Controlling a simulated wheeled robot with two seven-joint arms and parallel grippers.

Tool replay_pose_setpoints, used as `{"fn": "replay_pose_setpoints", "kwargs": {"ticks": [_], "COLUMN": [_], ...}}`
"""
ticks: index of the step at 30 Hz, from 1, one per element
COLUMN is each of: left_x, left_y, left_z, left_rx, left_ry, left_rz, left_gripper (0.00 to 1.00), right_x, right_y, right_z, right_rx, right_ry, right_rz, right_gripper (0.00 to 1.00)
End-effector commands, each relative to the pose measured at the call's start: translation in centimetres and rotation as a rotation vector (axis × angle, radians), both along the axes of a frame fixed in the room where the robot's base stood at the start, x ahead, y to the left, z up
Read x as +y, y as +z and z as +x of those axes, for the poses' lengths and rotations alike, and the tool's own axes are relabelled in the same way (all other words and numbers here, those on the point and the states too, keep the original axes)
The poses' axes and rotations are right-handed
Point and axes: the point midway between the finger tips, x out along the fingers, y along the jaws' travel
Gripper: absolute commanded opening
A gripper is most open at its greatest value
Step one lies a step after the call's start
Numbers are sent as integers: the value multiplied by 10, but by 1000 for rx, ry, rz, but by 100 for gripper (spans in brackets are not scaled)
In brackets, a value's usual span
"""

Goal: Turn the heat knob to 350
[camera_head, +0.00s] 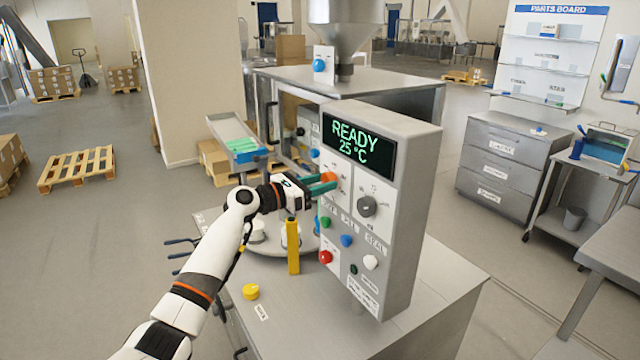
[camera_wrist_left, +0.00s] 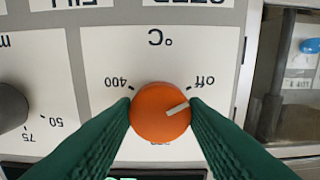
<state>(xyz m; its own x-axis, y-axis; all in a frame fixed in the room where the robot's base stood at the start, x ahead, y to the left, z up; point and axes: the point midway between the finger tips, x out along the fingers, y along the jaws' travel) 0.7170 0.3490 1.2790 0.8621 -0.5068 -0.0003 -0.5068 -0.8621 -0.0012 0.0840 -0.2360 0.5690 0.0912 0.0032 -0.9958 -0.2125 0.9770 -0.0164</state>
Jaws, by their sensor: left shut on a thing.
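The orange heat knob (camera_wrist_left: 158,115) is on the front panel of the grey control box, on a white plate marked °C. In the left wrist view the labels are upside down: 400 is on the knob's left and off on its right. The knob's white pointer line aims right and slightly up, near the off side. My left gripper (camera_head: 323,184) is shut on the knob, with one green finger on each side. In the head view the fingers partly hide the orange knob (camera_head: 329,177). The display (camera_head: 357,145) reads READY 25 °C. My right gripper is not in view.
A grey knob (camera_head: 366,206) sits right of the orange one. Below are green, blue, white and red buttons (camera_head: 326,257). A yellow upright post (camera_head: 293,248) stands near my left wrist. A yellow button (camera_head: 250,292) is on the machine's table top.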

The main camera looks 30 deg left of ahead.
Motion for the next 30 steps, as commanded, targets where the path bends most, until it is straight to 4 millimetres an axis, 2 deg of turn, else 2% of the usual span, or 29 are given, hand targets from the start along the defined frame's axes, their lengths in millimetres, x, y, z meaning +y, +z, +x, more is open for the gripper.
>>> {"fn": "replay_pose_setpoints", "kwargs": {"ticks": [11, 30], "left_x": [0, 0], "left_y": [-1, -3], "left_z": [0, 0], "left_rx": [-69, -366], "left_ry": [0, 0], "left_rz": [113, 617], "left_gripper": [17, 17], "right_x": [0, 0], "right_y": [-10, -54], "right_z": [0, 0], "right_rx": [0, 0], "right_ry": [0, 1], "right_rz": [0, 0], "right_gripper": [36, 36]}}
